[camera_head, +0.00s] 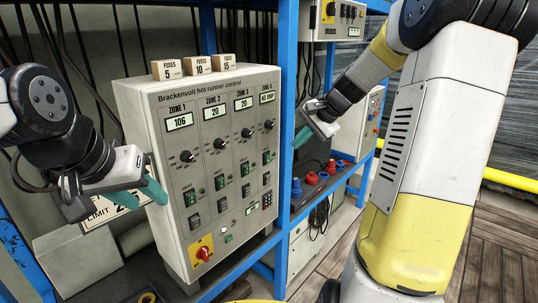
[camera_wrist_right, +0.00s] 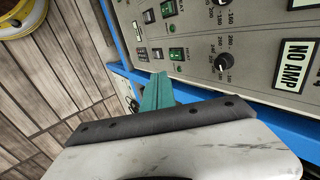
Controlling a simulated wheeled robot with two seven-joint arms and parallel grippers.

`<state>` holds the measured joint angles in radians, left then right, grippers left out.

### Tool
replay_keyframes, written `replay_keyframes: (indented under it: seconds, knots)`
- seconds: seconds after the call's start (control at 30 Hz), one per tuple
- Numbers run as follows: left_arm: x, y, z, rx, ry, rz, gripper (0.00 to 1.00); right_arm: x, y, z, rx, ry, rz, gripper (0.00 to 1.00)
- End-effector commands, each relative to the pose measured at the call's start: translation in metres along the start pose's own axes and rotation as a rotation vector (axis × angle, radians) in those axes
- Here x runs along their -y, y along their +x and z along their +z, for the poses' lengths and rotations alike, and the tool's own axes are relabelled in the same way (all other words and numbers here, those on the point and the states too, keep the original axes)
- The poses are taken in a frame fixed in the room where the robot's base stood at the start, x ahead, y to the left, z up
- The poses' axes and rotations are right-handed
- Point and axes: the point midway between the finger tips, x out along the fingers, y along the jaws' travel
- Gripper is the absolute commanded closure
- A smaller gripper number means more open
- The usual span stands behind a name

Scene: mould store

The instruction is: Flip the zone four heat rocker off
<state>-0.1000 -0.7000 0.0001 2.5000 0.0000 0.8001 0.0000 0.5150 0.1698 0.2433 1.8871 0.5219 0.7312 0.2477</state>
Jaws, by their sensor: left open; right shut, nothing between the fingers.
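The grey heater control box (camera_head: 160,88) has four labelled zone columns. Zone four is the rightmost, with a NO AMP display (camera_head: 267,97), a black knob (camera_head: 269,125), a green-lit upper rocker (camera_head: 266,157) and a dark lower rocker (camera_head: 266,179). In the right wrist view the upper rocker (camera_wrist_right: 176,54) lies above my fingers, beside the knob (camera_wrist_right: 224,61). My right gripper (camera_head: 300,138) is shut and empty, just right of the panel, apart from the rockers. My left gripper (camera_head: 155,190) is open at the box's left side.
A blue post (camera_head: 285,150) stands right beside the box. Fuse blocks (camera_head: 197,65) sit on top. A red knob on a yellow plate (camera_head: 203,252) is low on the panel. Blue and red connectors (camera_head: 311,178) stand on a shelf to the right. The space before the panel is clear.

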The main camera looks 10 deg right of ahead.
Motion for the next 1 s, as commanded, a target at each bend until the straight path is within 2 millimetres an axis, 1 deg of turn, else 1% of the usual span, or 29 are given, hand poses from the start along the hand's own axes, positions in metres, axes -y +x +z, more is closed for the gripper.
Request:
replay_keyframes:
  seconds: [0.47, 0.57, 0.67, 0.77, 1.0]
  knots:
    - [0.000, 0.000, 0.000, 0.000, 0.000, 0.000, 0.58, -0.002, 0.001, 0.002, -0.001, -0.001, -0.001, 1.00]
    - [0.000, 0.000, 0.000, 0.000, 0.000, 0.000, 0.58, -0.002, 0.004, 0.002, 0.000, -0.001, 0.000, 1.00]
    - [0.000, 0.000, 0.000, 0.000, 0.000, 0.000, 0.58, -0.003, 0.014, 0.002, 0.002, -0.001, 0.000, 1.00]
    - [0.000, 0.000, 0.000, 0.000, 0.000, 0.000, 0.58, -0.003, 0.030, 0.003, 0.004, -0.001, 0.000, 1.00]
    - [0.000, 0.000, 0.000, 0.000, 0.000, 0.000, 0.58, -0.002, 0.083, 0.003, 0.005, -0.001, 0.001, 1.00]
